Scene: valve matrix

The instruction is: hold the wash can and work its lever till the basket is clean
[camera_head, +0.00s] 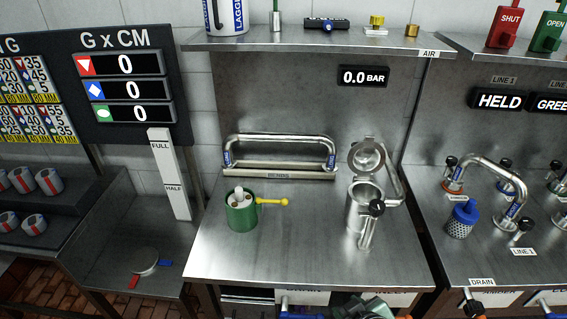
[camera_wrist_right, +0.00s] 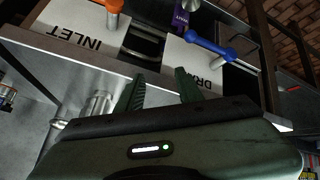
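A green can (camera_head: 241,214) with a yellow ball-ended lever (camera_head: 272,201) stands upright on the middle steel bench in the head view. A pale grey post shows in its open top. A perforated metal basket (camera_head: 460,228) with a blue top stands on the right bench; whether it is dirty is too small to tell. My right gripper (camera_wrist_right: 160,84) is open and empty in the right wrist view, near the bench's front labels, apart from the can and basket. Part of it shows at the bottom of the head view (camera_head: 370,306). My left gripper is out of view.
A steel vessel (camera_head: 360,214) with its lid raised stands right of the green can. A rail (camera_head: 280,140) runs behind. A bent pipe (camera_head: 490,170) arches near the basket. The middle bench's front is clear. Orange (camera_wrist_right: 114,8) and blue (camera_wrist_right: 207,44) handles show near my right gripper.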

